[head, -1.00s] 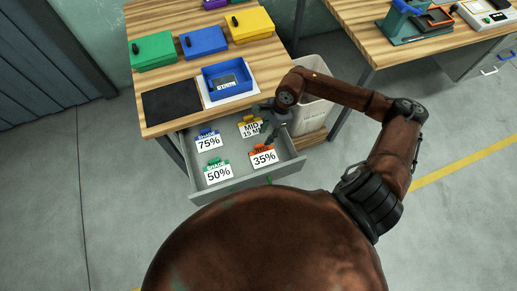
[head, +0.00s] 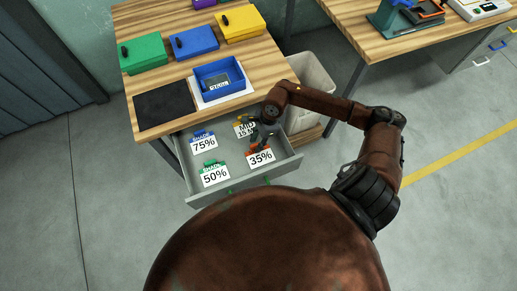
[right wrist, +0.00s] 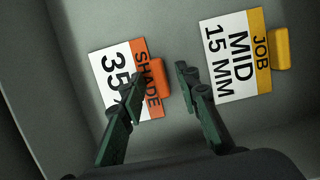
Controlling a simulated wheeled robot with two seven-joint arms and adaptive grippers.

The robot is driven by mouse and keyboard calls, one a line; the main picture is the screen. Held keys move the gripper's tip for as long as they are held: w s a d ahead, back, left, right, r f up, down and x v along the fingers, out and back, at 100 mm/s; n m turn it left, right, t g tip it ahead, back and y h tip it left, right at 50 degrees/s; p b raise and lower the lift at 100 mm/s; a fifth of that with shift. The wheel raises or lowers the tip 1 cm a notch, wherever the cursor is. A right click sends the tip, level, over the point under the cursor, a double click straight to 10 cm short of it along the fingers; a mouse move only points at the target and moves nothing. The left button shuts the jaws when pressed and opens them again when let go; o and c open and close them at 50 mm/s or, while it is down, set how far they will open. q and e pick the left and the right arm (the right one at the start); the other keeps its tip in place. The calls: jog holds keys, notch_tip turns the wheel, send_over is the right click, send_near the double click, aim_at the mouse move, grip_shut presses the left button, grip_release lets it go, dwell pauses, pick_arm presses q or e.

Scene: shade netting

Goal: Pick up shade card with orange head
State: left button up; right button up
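The shade card with the orange head (head: 260,157), marked 35%, lies in the open grey drawer at its front right. In the right wrist view the card (right wrist: 107,75) shows its white face, orange band and raised orange clip. My right gripper (head: 257,144) is over the drawer, just behind this card. In the right wrist view its fingers (right wrist: 160,82) are open and apart, with the orange clip showing between the tips. One finger hides part of the card. I cannot tell whether the fingers touch it. My left gripper is not in view.
The drawer (head: 240,189) also holds a yellow-headed job card (right wrist: 232,60), a blue-headed 75% card (head: 203,145) and a green-headed 50% card (head: 214,177). Drawer walls surround the gripper. A blue tray (head: 219,80) is on the desk above. A pale bin (head: 308,88) stands right of the desk.

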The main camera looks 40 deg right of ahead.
grip_shut()
